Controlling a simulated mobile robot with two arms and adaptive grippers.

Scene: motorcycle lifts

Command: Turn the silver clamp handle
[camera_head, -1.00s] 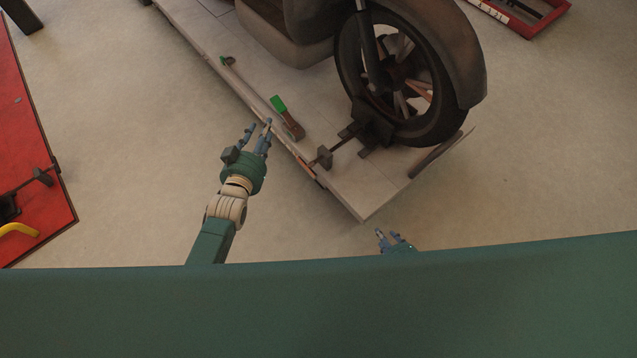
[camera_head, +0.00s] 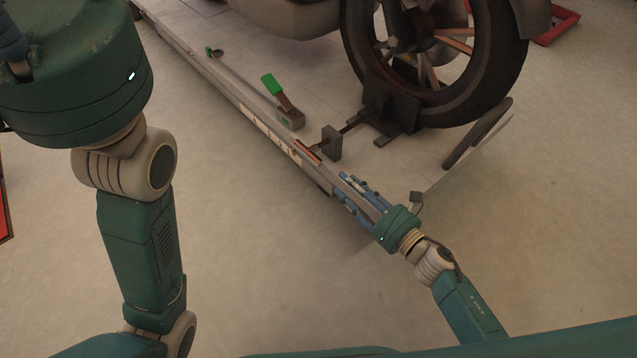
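A dark wheel clamp (camera_head: 390,105) holds the motorcycle's front wheel on the grey lift platform. A rod runs from it to a dull grey block-shaped handle (camera_head: 331,143) near the platform's side edge; this seems to be the clamp handle, though it looks dark rather than silver. My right gripper (camera_head: 350,190) is open and empty, its blue fingers extended toward the platform edge, just below the handle and apparently apart from it. My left gripper (camera_head: 12,45) is raised close to the camera at the upper left, mostly cut off, so its fingers cannot be judged.
A dark flat bar (camera_head: 478,132) sticks out at the platform's front end. Bare floor (camera_head: 250,220) lies between my arms.

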